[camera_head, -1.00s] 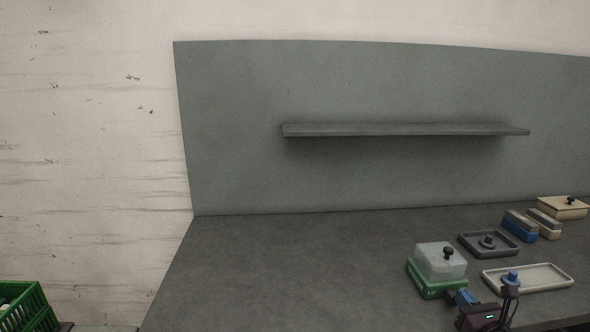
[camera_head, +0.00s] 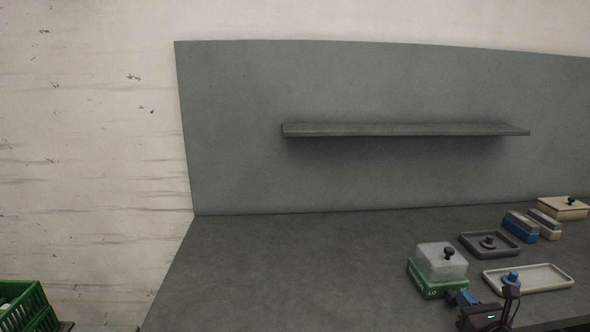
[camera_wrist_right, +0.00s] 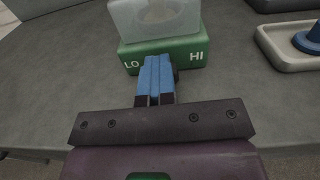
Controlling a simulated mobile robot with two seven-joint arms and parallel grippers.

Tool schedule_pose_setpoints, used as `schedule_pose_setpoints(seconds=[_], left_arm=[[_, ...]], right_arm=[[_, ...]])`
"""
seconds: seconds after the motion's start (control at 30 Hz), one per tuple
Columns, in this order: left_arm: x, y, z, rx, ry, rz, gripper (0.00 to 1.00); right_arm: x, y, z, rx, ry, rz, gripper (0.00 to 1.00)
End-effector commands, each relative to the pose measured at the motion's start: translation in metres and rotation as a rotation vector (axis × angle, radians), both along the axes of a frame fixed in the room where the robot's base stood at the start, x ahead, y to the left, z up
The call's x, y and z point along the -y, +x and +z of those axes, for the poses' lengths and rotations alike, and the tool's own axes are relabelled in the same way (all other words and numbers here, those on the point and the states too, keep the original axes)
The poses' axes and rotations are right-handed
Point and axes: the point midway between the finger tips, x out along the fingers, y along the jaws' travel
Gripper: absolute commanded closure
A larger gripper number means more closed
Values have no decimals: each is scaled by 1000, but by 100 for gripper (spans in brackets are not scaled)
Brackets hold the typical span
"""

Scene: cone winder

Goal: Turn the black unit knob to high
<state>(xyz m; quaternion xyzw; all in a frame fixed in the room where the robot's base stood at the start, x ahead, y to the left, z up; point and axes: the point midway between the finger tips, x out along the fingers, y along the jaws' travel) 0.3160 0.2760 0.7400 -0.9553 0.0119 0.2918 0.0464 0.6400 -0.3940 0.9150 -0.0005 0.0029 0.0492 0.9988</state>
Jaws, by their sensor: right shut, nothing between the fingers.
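In the right wrist view, the green front (camera_wrist_right: 190,53) bears LO at the left and HI at the right. My right gripper (camera_wrist_right: 157,62) is shut and empty, its blue fingers against or just before the middle of that front. A dark edge shows beside the fingertips, perhaps a front knob, but the fingers hide most of it and its setting. The right gripper also shows in the head view (camera_head: 463,298). My left gripper is out of view.
A pale tray (camera_head: 555,283) with a blue knobbed piece (camera_head: 511,278) lies right of the unit. A dark tray (camera_head: 510,250), blue block (camera_head: 522,232) and beige box (camera_head: 563,212) are behind. The table's left half is clear. A green crate (camera_head: 40,318) is lower left.

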Motion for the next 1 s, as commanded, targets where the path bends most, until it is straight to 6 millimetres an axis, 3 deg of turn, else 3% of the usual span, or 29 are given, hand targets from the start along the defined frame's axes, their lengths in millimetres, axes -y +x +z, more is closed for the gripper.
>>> schedule_pose_setpoints(seconds=[0.03,0.27,0.8,1.0], left_arm=[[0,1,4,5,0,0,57],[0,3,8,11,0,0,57],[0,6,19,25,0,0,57],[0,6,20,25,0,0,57]], right_arm=[[15,7,17,23,-15,-34,100],[15,4,19,21,-14,-34,100],[14,-48,14,16,-6,-23,100],[14,-56,13,14,-4,-21,100]])
